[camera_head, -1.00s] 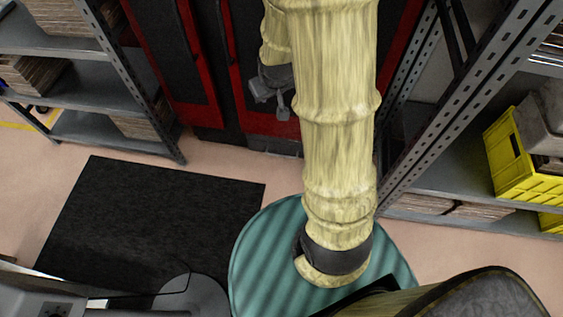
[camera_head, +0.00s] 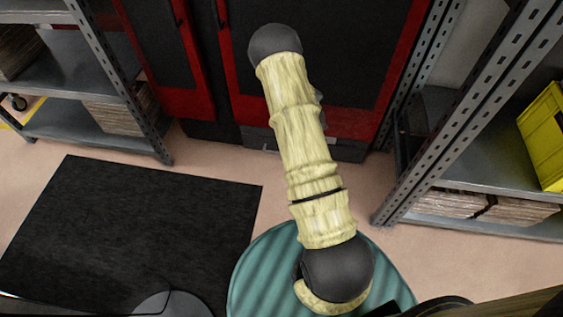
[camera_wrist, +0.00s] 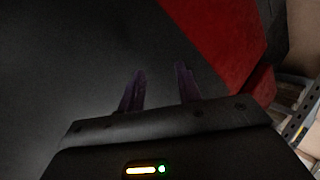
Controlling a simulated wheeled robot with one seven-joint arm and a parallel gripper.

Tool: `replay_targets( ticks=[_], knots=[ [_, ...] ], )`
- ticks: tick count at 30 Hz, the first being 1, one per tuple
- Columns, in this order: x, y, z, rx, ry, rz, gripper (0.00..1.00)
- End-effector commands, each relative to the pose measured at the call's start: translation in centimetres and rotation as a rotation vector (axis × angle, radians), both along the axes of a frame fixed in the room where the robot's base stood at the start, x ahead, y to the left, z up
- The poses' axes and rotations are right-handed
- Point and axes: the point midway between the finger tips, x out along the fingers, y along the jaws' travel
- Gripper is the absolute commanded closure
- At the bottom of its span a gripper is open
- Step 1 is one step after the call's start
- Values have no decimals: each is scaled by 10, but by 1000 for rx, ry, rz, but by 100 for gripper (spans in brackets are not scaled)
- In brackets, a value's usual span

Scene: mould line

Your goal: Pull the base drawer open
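The base drawer (camera_head: 258,138) is the low dark panel at the foot of the red and black cabinet in the head view. A thin grey handle shows low on its front, and the drawer looks shut. My forearm covers part of it. My gripper is mostly hidden behind my arm in the head view. In the wrist view my gripper (camera_wrist: 160,88) shows two dark purple fingers apart, with nothing between them. A dark cabinet surface (camera_wrist: 75,60) with a red border (camera_wrist: 215,40) lies beyond the fingers. The drawer handle cannot be made out in the wrist view.
Grey metal shelving stands left (camera_head: 95,75) and right (camera_head: 470,115) of the cabinet. A yellow crate (camera_head: 545,140) sits on the right shelf. A black mat (camera_head: 135,225) lies on the floor at left. The pinkish floor before the drawer is clear.

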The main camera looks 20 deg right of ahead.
Motion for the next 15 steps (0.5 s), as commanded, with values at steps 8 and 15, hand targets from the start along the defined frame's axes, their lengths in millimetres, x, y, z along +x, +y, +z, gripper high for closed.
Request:
replay_targets(
  ticks=[8,15],
  knots=[
    [4,-24,-137,-202,-69,173,66],
    [-6,-27,-242,-349,-134,352,66]
  ],
)
